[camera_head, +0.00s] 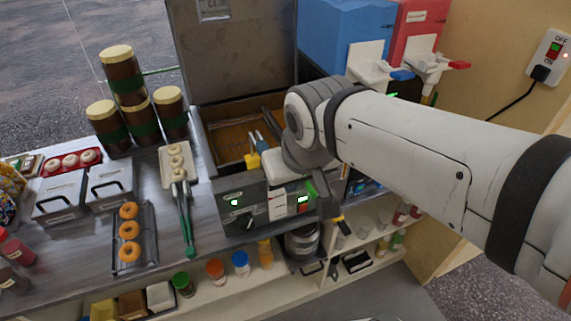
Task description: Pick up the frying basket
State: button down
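The fryer stands in the middle of the counter, with a grey control panel (232,212) at its front and an open, brown-looking well (230,142) behind it. Thin dark bars show in the well, and they may be part of the frying basket; my arm hides the well's right side. My gripper (285,168) is low over the fryer's front right edge. Its fingers are not clear, so I cannot tell whether they touch anything. Small blue and yellow parts (256,152) show just left of it; I cannot tell what they belong to.
A tray of white rings (176,148), green-handled tongs (187,228) and a rack of orange-brown doughnuts (128,230) lie left of the fryer. Brown jars (122,75) are stacked behind. Blue (345,32) and red (415,25) dispensers stand behind my arm. Shelves with bottles are below.

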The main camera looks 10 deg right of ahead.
jog(key=shift+s, duration=0.15)
jog(key=shift+c, duration=2.2)
grip_release()
jog(key=shift+r, duration=0.1)
